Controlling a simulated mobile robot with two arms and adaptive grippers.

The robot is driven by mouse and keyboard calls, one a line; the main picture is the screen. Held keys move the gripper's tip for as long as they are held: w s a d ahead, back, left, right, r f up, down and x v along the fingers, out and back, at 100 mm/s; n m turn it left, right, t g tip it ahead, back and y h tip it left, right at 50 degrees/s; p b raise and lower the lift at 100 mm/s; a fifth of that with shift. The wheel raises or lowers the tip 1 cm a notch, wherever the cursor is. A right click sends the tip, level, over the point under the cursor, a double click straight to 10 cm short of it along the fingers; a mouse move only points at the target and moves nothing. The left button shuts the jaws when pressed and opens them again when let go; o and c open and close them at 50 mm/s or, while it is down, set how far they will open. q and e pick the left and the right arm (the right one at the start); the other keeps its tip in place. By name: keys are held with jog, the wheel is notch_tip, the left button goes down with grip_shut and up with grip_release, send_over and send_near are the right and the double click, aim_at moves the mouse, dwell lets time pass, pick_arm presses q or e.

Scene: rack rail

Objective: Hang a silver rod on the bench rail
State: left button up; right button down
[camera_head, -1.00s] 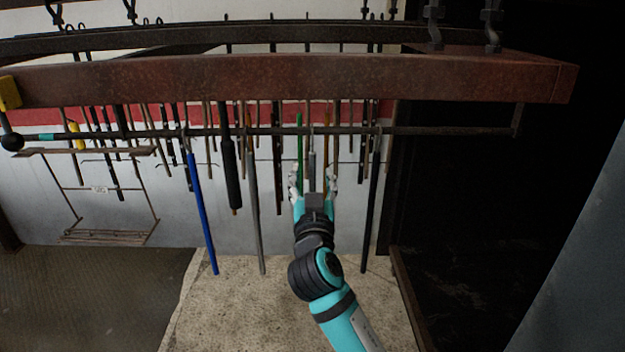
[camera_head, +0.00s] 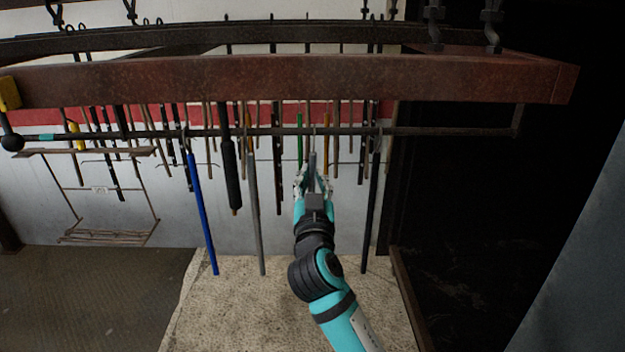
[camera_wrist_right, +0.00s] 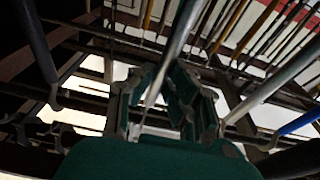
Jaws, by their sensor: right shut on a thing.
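The bench rail (camera_head: 450,131) is a thin dark bar running below a rusty brown beam. A silver rod (camera_head: 312,160) hangs upright there, its hooked top at the rail. My right gripper (camera_head: 313,178) is shut on this rod below the rail; the fingers hide its lower part. In the right wrist view the rod (camera_wrist_right: 183,30) passes between the closed fingers (camera_wrist_right: 168,95). A second grey rod (camera_head: 256,215) hangs from the rail to the left, apart from the gripper. My left gripper is not in view.
A blue rod (camera_head: 203,215) and a thick black rod (camera_head: 229,160) hang to the left, and a dark rod (camera_head: 371,205) hangs close on the right. The brown beam (camera_head: 300,80) spans above. The rail's right end is bare. More rods hang behind.

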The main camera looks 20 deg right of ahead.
aim_at(312, 163)
jog(key=shift+s+r+p, duration=0.15)
jog(key=shift+r+p, duration=0.25)
jog(key=shift+r, duration=0.35)
jog(key=shift+s+r, duration=0.1)
jog(key=shift+r, duration=0.1)
jog(key=shift+a+r, duration=0.1)
jog(key=shift+s+a+r+p, duration=0.1)
jog(key=shift+s+r+p, duration=0.25)
jog(key=shift+s+p, duration=0.1)
jog(key=shift+w, duration=0.1)
jog(key=shift+f, duration=0.1)
